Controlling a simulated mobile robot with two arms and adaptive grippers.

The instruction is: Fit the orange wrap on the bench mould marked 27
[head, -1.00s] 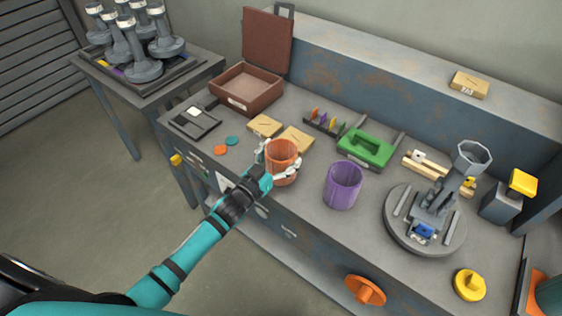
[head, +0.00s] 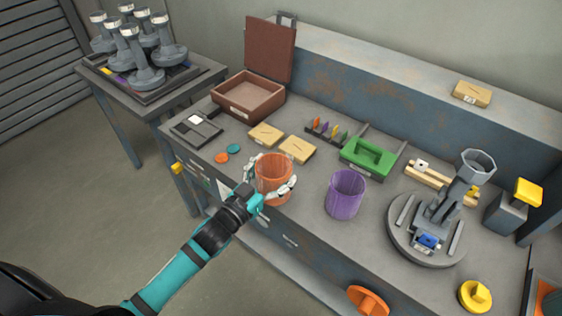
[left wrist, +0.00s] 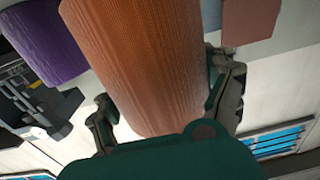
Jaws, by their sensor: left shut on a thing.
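The orange wrap (head: 273,178) is an open-topped orange sleeve at the front of the bench. My left gripper (head: 268,190) is shut around it from the near side, a finger on each side. In the left wrist view the wrap (left wrist: 145,60) fills the middle between the gripper's fingers (left wrist: 165,105). I cannot tell whether its base touches the bench. The bench mould (head: 448,205) is a grey post with a tilted, faceted head on a round base at the right, apart from the wrap. No 27 is readable. My right gripper is not in view.
A purple sleeve (head: 345,195) stands between the wrap and the mould. Behind are tan boxes (head: 296,149), a green holder (head: 368,157) and an open brown case (head: 248,97). A yellow knob (head: 475,296) lies front right. Several grey moulds (head: 145,72) stand on the side table.

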